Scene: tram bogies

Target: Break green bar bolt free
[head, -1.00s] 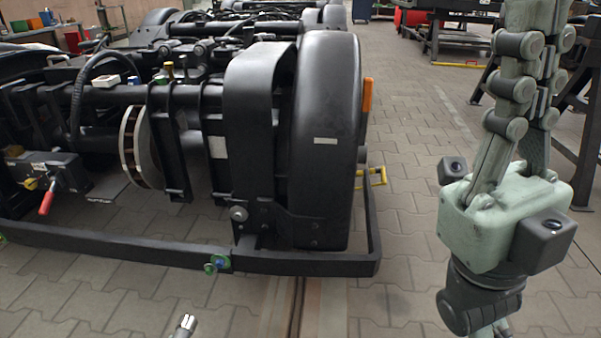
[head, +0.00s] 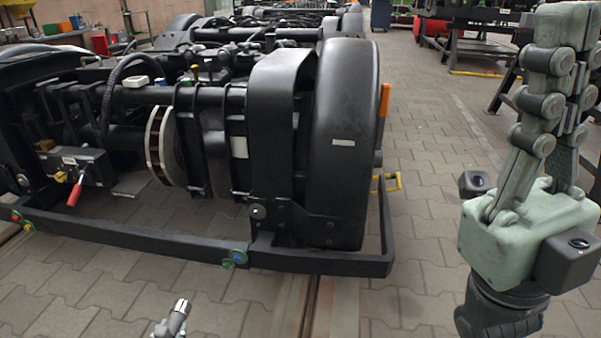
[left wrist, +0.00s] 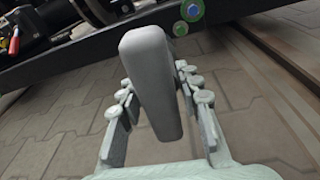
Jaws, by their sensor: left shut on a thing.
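A bolt with green and blue colouring (head: 235,258) sits on the front face of the black lower bar (head: 150,238). Two green-ringed round parts (left wrist: 192,10) show there in the left wrist view. My left gripper (left wrist: 160,100) is shut on a long grey tool (left wrist: 150,80), which points toward the bar.
Another green, red and blue fitting (head: 22,222) is on the bar's left end. A red-handled lever (head: 75,190) and the wheel under a black cover (head: 345,140) stand behind the bar.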

